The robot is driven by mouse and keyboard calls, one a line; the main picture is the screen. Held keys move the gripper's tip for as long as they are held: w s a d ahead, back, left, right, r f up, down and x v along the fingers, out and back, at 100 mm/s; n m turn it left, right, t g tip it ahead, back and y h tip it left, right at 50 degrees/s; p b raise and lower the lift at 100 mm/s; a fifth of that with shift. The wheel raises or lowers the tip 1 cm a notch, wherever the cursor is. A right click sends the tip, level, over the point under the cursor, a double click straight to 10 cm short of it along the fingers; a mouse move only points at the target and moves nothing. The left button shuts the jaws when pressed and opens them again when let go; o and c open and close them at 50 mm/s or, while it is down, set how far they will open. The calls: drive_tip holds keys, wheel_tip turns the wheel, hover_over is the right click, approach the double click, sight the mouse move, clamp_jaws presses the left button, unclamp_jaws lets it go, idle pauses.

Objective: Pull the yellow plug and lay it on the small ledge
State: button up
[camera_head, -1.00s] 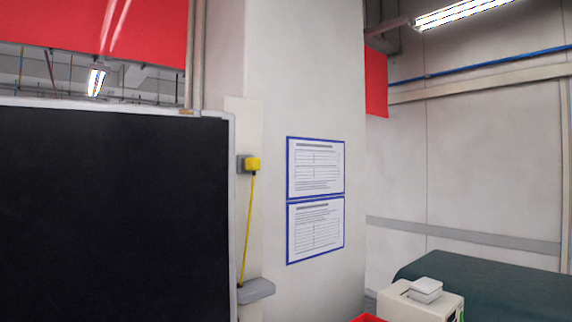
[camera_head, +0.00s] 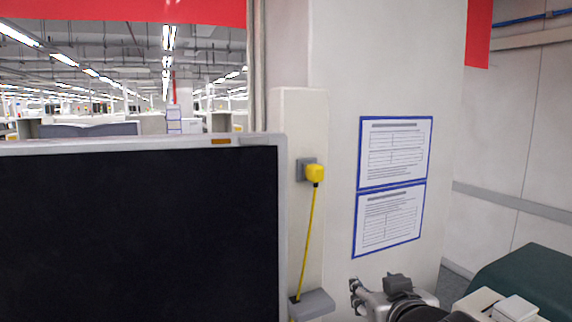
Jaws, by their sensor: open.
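The yellow plug (camera_head: 315,173) sits in a grey wall socket (camera_head: 303,168) on a pale post, right of a dark panel. A yellow cord (camera_head: 308,245) runs from it down to the small grey ledge (camera_head: 316,304), which juts from the post below. The ledge's top shows no plug. My gripper (camera_head: 356,294) shows at the bottom of the view, right of the ledge and well below the plug. It is open, apart from the plug, with nothing seen between its fingers. Part of my arm behind it is cut off by the lower edge.
The large dark panel (camera_head: 140,235) with a light frame fills the lower left, close beside the post. Two blue-framed sheets (camera_head: 394,155) hang on the wall to the right. A white boxy device (camera_head: 515,308) and a dark green surface (camera_head: 530,275) are at lower right.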

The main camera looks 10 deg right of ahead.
drive_tip(key=w+a+r+n+t+y+p, duration=0.25)
drive_tip(key=w+r+p, duration=0.3)
drive_tip(key=r, duration=0.55)
drive_tip(key=n+t+y+p, duration=0.1)
drive_tip(key=n+y+p, duration=0.1)
drive_tip(key=y+p, duration=0.3)
approach(319, 175)
drive_tip(key=w, duration=0.3)
drive_tip(key=shift+s+a+f, duration=0.15)
drive_tip(key=shift+s+a, duration=0.1)
drive_tip(key=shift+a, duration=0.05)
drive_tip(key=shift+b+x, duration=0.3)
drive_tip(key=shift+x, duration=4.2)
drive_tip(key=shift+c, duration=0.5)
clamp_jaws()
